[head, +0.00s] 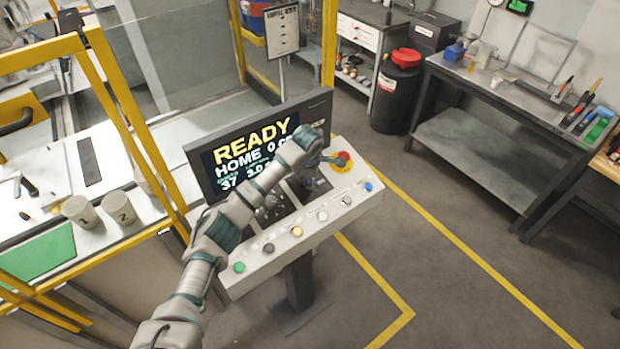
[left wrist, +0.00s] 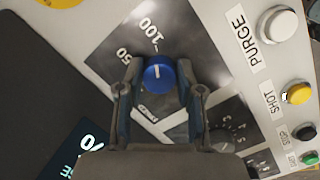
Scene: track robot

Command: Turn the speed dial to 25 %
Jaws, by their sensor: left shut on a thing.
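The blue speed dial (left wrist: 158,74) sits on a dark label plate in the left wrist view. Its short white mark points up in the picture, near the printed "100"; "50" is further left, and the rest of the scale is hidden. My left gripper (left wrist: 157,88) has a finger on each side of the dial and is shut on it. In the head view my left gripper (head: 312,183) is over the right part of the control console (head: 262,262), and the dial is hidden there. My right gripper is not in view.
The screen (head: 225,165) reads READY and HOME, partly covered by my arm. A red emergency button (head: 343,158) is close to the gripper. Several buttons line the console's front, including green (head: 239,267) and blue (head: 368,187). A second dial (left wrist: 222,140) is near the right finger.

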